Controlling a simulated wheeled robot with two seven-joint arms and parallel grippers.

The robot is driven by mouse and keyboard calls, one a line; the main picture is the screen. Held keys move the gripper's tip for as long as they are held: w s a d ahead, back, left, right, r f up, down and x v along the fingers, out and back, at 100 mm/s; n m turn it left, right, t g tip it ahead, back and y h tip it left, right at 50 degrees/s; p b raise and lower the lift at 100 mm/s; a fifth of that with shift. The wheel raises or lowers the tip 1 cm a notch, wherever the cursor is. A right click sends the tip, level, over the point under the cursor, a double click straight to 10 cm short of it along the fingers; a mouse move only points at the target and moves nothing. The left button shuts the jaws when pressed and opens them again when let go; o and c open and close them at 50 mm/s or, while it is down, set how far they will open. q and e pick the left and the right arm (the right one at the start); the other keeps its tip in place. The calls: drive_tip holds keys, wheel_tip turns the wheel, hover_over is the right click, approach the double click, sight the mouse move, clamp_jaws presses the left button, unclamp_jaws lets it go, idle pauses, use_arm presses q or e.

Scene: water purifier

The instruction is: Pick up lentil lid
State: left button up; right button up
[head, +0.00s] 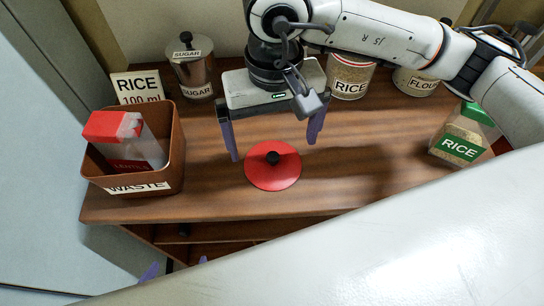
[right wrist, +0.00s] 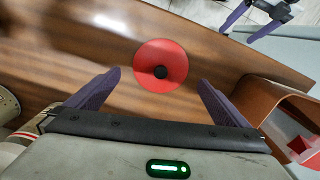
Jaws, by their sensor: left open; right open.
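The lentil lid (head: 258,177), a red disc with a black knob, lies flat on the wooden counter, knob up. It also shows in the right wrist view (right wrist: 148,80), ahead of the fingers and centred between them. My right gripper (head: 275,148) is open and empty above the counter, just behind the lid in the head view, its purple fingers apart to either side. My left gripper (head: 177,266) shows only as purple fingertips low in front of the counter, mostly hidden; it is open and also appears at the right wrist view's top right.
A brown waste bin (head: 174,150) at left holds a red-topped lentils container (head: 145,150). Behind stand a sugar canister (head: 186,72), a RICE 100 ml sign (head: 137,86), a rice jar (head: 350,75) and a flour jar (head: 415,82). A green-labelled rice container (head: 460,145) stands right.

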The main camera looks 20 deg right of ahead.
sight(273, 155)
drive_tip(key=shift+f+p, duration=0.5)
drive_tip(key=shift+f, duration=2.2)
drive_tip(key=c, duration=0.9)
